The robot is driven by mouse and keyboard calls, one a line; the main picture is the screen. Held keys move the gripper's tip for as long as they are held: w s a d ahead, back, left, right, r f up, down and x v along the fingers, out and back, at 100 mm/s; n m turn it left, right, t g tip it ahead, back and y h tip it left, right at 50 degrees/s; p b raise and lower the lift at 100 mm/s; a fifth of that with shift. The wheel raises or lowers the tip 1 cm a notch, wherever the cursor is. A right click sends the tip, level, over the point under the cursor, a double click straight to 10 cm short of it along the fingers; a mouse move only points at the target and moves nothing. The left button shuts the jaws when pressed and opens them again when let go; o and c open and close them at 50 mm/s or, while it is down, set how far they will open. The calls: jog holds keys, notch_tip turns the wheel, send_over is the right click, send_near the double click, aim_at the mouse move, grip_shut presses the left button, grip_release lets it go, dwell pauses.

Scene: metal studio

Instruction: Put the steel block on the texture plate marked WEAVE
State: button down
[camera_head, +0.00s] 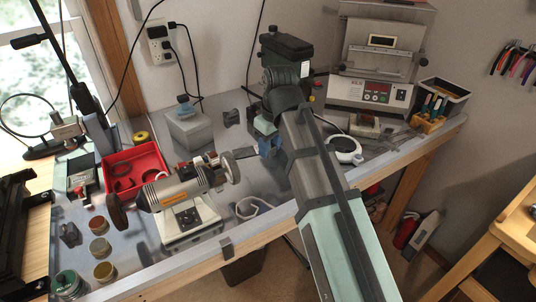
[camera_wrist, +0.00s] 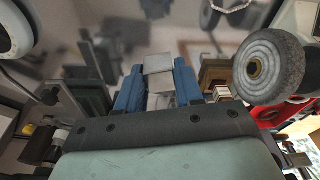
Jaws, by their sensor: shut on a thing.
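My gripper (camera_head: 269,146) is over the grey bench, just right of the grinder wheel. In the wrist view its two blue fingers (camera_wrist: 158,82) are shut on a pale grey block (camera_wrist: 158,64), which looks like the steel block. The block shows between the fingertips; its lower part is hard to see. A dark flat plate (camera_head: 245,153) lies on the bench just left of the gripper in the head view. I cannot read any marking on it, so I cannot tell whether it is the WEAVE plate. The wrist view shows the surface beyond the block blurred.
A bench grinder (camera_head: 184,196) stands left of my gripper; its grey wheel (camera_wrist: 268,68) is close in the wrist view. A red tray (camera_head: 134,170) is behind it. A white round device (camera_head: 344,149) stands to the right, and a grey box (camera_head: 188,127) at the back.

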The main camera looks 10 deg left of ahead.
jog(key=shift+s+a+r, duration=0.15)
jog(key=shift+a, duration=0.15)
jog(key=w+a, duration=0.5)
jog(key=a, duration=0.1)
jog(key=m, duration=0.3)
send_over(248, 151)
jog(key=shift+s+f, duration=0.15)
jog(key=shift+f, duration=4.35)
jog(key=shift+d+f, duration=0.1)
jog(key=c, duration=0.7)
grip_release()
jog(key=shift+c, duration=0.2)
notch_tip(248, 151, up, 12)
jog(key=s+d, duration=0.1)
jog(key=shift+s, duration=0.15)
